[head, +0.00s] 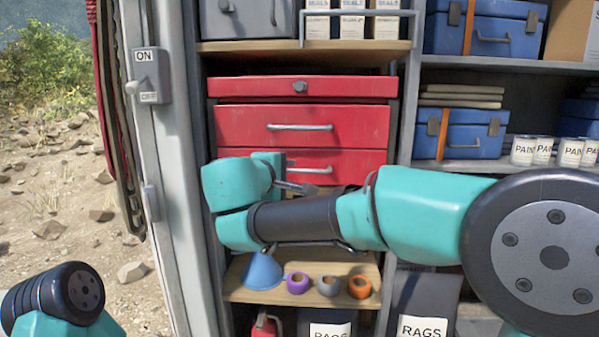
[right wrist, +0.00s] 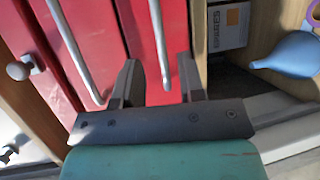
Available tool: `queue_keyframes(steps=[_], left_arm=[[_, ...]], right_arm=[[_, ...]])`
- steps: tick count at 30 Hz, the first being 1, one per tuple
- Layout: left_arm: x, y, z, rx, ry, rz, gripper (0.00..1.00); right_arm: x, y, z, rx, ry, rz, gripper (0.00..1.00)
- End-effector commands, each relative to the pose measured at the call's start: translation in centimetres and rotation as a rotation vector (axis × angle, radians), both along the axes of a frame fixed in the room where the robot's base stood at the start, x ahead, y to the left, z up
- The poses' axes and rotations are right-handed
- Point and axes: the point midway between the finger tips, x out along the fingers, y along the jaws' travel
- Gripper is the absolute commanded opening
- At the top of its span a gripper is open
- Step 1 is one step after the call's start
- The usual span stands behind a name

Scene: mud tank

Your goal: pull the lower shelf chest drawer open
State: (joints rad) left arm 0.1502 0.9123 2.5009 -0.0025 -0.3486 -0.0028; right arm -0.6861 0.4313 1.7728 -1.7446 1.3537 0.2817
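The red chest (head: 303,88) stands on a shelf inside the cabinet. Its upper drawer (head: 245,124) and lower drawer (head: 365,163) look flush, each with a grey bar handle. The lower drawer handle (head: 315,169) is partly behind my right gripper (head: 294,175). In the right wrist view the fingers of my right gripper (right wrist: 160,82) are apart, with the end of the lower drawer handle (right wrist: 158,40) between them. I cannot tell whether they touch it. The upper drawer handle (right wrist: 72,48) lies outside the left finger. My left gripper is out of view.
Below the chest, a shelf holds a blue funnel (head: 262,271) and purple, grey and orange tape rolls (head: 328,286). The cabinet's left post (head: 172,150) carries a switch (head: 148,77). Blue boxes (head: 460,133) and cans stand on the right shelves. Open ground lies left.

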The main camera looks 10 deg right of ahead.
Motion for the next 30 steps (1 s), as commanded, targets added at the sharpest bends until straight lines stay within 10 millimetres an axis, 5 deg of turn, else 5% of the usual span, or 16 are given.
queue_keyframes(steps=[12,24,30], left_arm=[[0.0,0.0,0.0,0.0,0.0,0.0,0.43],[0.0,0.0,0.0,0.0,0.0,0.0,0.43],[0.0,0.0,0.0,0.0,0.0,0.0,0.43]], right_arm=[[5.1,-3.4,-1.2,0.0,0.0,-0.001,0.37],[5.7,-3.8,-1.3,0.0,0.0,0.001,0.37],[5.7,-3.8,-1.3,0.0,0.0,0.001,0.18]])
